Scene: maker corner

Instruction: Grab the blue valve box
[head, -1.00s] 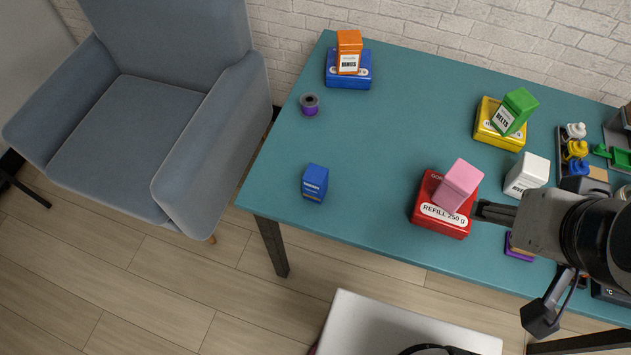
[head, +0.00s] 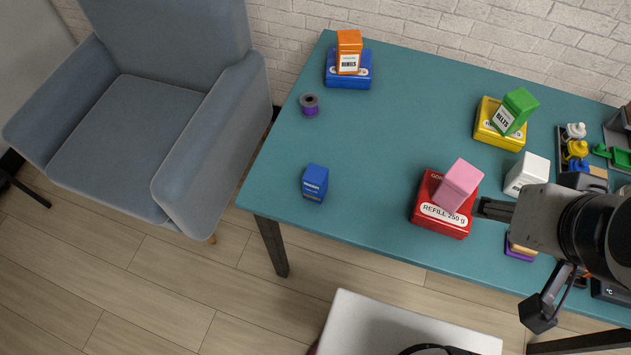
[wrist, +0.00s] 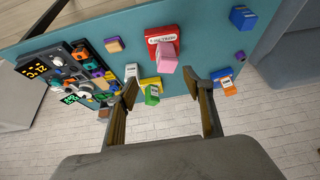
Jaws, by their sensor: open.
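The blue valve box (head: 315,183) stands upright and alone on the teal table near its front left edge. In the wrist view the blue box (wrist: 243,17) shows at the upper right. My gripper (head: 490,209) is at the right of the head view, beside the red tin and well to the right of the blue box. In the wrist view my gripper (wrist: 166,104) has its two fingers spread wide with nothing held between them. Its far finger is hidden in the head view.
A pink box (head: 459,185) stands on a red tin (head: 440,221), between my gripper and the blue box. An orange box (head: 348,53) on a blue tin (head: 348,82), a purple spool (head: 309,105), and a white box (head: 527,174) are nearby. The table's middle is clear.

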